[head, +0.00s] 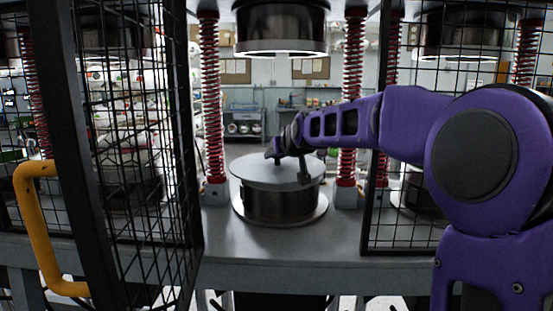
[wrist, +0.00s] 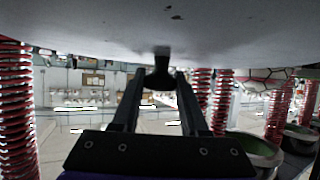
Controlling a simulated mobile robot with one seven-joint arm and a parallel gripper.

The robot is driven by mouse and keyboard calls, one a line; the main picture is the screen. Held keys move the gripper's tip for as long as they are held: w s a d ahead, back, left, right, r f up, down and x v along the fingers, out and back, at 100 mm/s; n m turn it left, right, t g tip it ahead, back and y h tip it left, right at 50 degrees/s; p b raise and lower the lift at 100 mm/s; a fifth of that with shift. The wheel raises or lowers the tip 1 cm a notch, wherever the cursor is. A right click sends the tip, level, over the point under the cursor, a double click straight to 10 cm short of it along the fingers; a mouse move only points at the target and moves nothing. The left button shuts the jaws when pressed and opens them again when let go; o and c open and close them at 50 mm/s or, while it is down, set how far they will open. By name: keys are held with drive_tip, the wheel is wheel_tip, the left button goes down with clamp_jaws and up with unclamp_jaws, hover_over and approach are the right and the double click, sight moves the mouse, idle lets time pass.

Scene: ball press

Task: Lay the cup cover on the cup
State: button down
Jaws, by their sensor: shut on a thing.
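The cup (head: 281,205) is a dark metallic cylinder on a round grey base plate, in the middle of the press table in the head view. The cup cover (head: 250,172) is a flat light-grey disc directly above the cup and hides its rim. It sits slightly left of the cup's middle; I cannot tell whether it touches the rim. My gripper (head: 286,157) is over the cover, its fingers shut on the knob. In the wrist view my gripper (wrist: 160,80) closes on the dark knob (wrist: 161,62), with the cover's grey face (wrist: 90,22) filling the top.
The press head (head: 281,30) hangs well above the cup. Red springs on columns (head: 212,100) (head: 352,100) stand left and right of it. An open mesh door with a yellow handle (head: 40,230) is at the left, and a mesh panel (head: 410,210) at the right. The table front (head: 275,245) is clear.

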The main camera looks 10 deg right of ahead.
drive_tip(key=w+d+f+p, duration=0.2)
drive_tip(key=w+p, duration=0.7)
drive_tip(key=w, duration=0.8)
drive_tip(key=shift+w+d+f+p, duration=0.2)
drive_tip(key=shift+d+p, duration=0.15)
drive_tip(key=shift+d, duration=0.35)
drive_tip(key=shift+f+b, duration=0.7)
drive_tip(key=shift+f, duration=0.25)
idle(0.7)
drive_tip(key=shift+c, duration=1.9)
unclamp_jaws()
drive_tip(key=shift+o, duration=0.2)
drive_tip(key=shift+f, duration=0.25)
drive_tip(key=b+v, duration=0.1)
drive_tip(key=v, duration=1.4)
drive_tip(key=shift+s+d+r+b, duration=0.2)
drive_tip(key=shift+s+r+b, duration=0.05)
drive_tip(key=shift+r+b, duration=0.1)
drive_tip(key=shift+v, duration=0.9)
